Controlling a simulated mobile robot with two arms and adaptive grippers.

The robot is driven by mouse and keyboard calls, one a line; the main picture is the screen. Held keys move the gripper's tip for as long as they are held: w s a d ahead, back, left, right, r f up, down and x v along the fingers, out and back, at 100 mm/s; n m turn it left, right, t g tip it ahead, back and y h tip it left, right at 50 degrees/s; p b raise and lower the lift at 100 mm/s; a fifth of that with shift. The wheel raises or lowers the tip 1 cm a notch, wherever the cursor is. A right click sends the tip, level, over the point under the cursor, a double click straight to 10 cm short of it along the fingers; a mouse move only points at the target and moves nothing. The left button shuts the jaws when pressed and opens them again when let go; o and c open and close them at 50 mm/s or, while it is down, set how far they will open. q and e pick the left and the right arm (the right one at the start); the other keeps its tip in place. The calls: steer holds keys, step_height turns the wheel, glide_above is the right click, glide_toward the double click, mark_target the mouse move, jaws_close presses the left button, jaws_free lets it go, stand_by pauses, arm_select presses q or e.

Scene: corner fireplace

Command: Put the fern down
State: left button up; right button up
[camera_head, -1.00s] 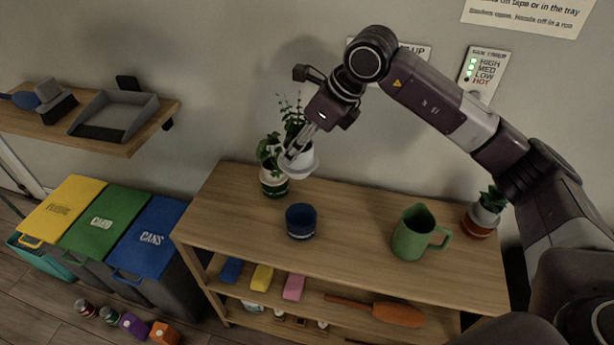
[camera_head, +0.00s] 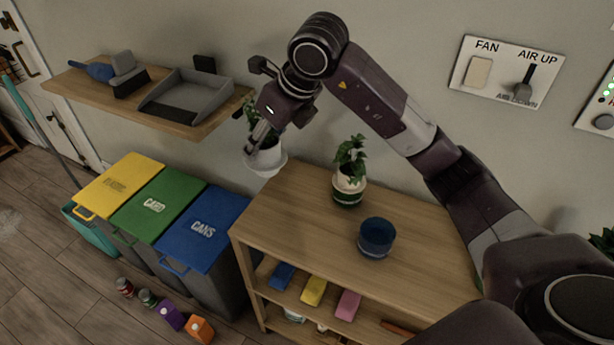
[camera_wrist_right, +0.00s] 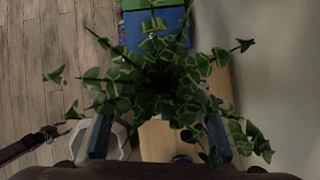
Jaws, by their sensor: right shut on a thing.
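My right gripper (camera_head: 260,136) is shut on the fern, a leafy green plant in a white pot (camera_head: 265,161). It holds the pot upright or nearly so, in the air by the back left corner of the wooden shelf unit (camera_head: 300,215). In the right wrist view, the fern's leaves (camera_wrist_right: 165,80) fill the middle, between the blue fingers (camera_wrist_right: 158,137), and hide much of what lies beyond. In the head view the gripper covers most of the leaves. My left gripper is not in view.
A wall shelf (camera_head: 115,101) and lidded bins (camera_head: 205,228) are left. The unit's front left top is clear.

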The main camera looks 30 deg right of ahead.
step_height(320, 180, down, 19)
steer(key=p, duration=0.3)
steer(key=shift+r, duration=0.15)
steer(key=shift+f, duration=0.45)
steer(key=shift+f, duration=0.25)
steer(key=o, duration=1.3)
steer(key=shift+r, duration=0.1)
